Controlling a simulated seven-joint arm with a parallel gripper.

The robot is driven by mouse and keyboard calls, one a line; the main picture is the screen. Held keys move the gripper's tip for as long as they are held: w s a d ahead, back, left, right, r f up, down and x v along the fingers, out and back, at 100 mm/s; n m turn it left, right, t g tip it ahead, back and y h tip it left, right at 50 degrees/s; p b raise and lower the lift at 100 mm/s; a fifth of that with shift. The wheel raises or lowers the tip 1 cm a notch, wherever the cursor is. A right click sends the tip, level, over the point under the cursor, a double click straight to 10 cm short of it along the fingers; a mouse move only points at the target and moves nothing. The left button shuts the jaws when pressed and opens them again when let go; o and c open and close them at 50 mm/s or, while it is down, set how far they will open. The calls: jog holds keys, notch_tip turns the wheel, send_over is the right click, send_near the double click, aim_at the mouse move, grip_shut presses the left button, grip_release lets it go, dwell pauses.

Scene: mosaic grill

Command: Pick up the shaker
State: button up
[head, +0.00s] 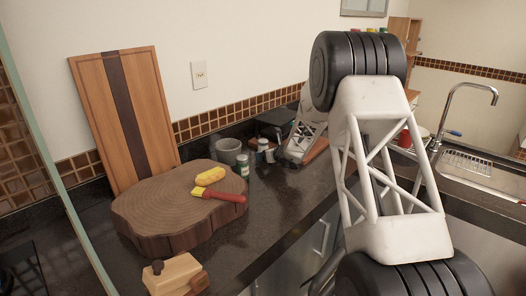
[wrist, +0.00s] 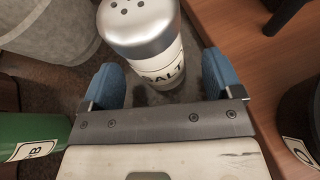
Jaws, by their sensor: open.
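The shaker (wrist: 152,45) has a silver perforated cap and a white label with the letters "ALT" showing. In the wrist view it stands just beyond and between my gripper's (wrist: 160,82) two blue fingertips. The fingers are spread apart, with visible gaps to the shaker, and hold nothing. The shaker's base is partly hidden below its body. In the head view, small containers (head: 262,145) stand by my forearm's end near the wall; I cannot tell surely which is the shaker, and my fingers are too small to make out.
A grey stone mortar (wrist: 40,30) and a green labelled jar (wrist: 35,135) stand to the left in the wrist view. A wooden board (wrist: 250,45) lies to the right. A round log block (head: 150,205) with a yellow item and a red-handled brush sits on the dark counter (head: 290,200).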

aim_at(266, 146)
jog(key=shift+x, duration=0.9)
jog(key=c, duration=1.1)
jog(key=shift+r, duration=0.8)
notch_tip(266, 146, up, 2)
jog(key=shift+r, duration=0.1)
jog(key=s, duration=0.5)
jog(key=s+d, duration=0.1)
jog(key=s, duration=0.4)
jog(key=s+d+r, duration=0.1)
jog(key=s, duration=0.5)
jog(key=shift+r, duration=0.1)
jog(key=shift+w+d+r, duration=0.1)
jog(key=shift+d+r, duration=0.05)
